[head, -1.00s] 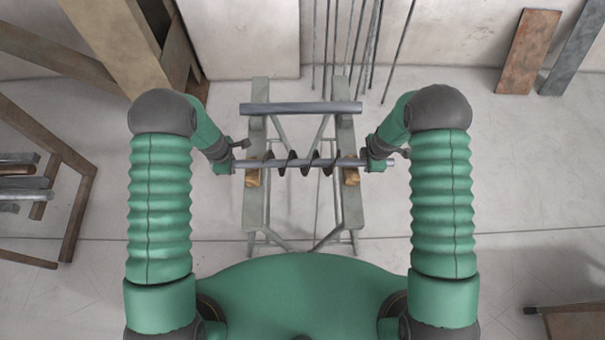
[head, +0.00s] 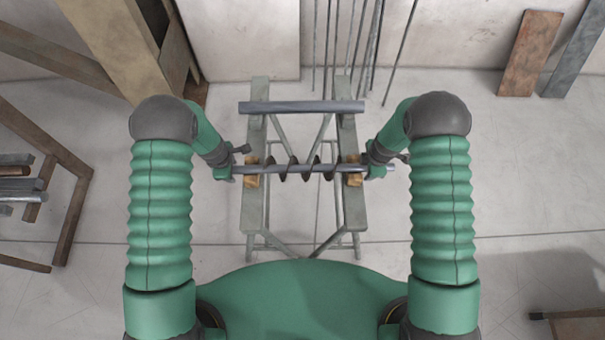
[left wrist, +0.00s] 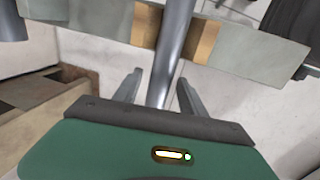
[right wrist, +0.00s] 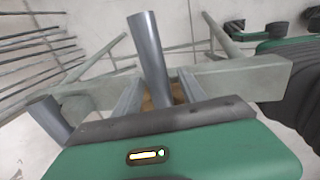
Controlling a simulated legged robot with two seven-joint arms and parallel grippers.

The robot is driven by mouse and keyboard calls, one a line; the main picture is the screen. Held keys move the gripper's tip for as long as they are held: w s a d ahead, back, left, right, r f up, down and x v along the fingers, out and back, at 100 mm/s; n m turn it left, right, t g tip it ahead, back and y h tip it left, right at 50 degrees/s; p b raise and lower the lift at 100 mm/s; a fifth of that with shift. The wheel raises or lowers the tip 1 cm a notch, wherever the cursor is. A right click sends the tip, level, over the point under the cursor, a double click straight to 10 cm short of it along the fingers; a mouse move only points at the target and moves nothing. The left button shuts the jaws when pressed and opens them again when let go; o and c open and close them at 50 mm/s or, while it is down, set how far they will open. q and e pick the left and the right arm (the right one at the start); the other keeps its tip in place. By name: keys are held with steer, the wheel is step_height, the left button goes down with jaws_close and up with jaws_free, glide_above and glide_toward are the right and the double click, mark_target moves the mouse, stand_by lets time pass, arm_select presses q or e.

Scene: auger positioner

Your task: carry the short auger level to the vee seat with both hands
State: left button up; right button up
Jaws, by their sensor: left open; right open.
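The short auger (head: 312,169) is a grey shaft with dark spiral flights mid-length. It lies crosswise and looks about level over two wooden blocks, left (head: 251,176) and right (head: 353,176), on the trestle rails. These blocks may be vee seats; their notches are hard to make out. My left gripper (head: 226,172) is open at the left shaft end; its wrist view shows the shaft (left wrist: 171,65) running between the spread fingers (left wrist: 158,88). My right gripper (head: 380,158) is open at the right end, its fingers (right wrist: 156,90) either side of the shaft (right wrist: 150,50).
A thicker grey bar (head: 300,107) lies across the trestle rails (head: 255,212) beyond the auger. Thin rods (head: 365,50) lean on the back wall. A wooden frame and rack (head: 75,200) stand at the left. Floor on both sides of the trestle is mostly clear.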

steer(key=shift+d+r, duration=0.1)
arm_select(q)
steer(key=v, duration=1.1)
steer(key=shift+r, duration=0.4)
arm_select(e)
steer(key=v, duration=1.1)
steer(key=shift+r, duration=0.3)
steer(key=shift+s, duration=0.1)
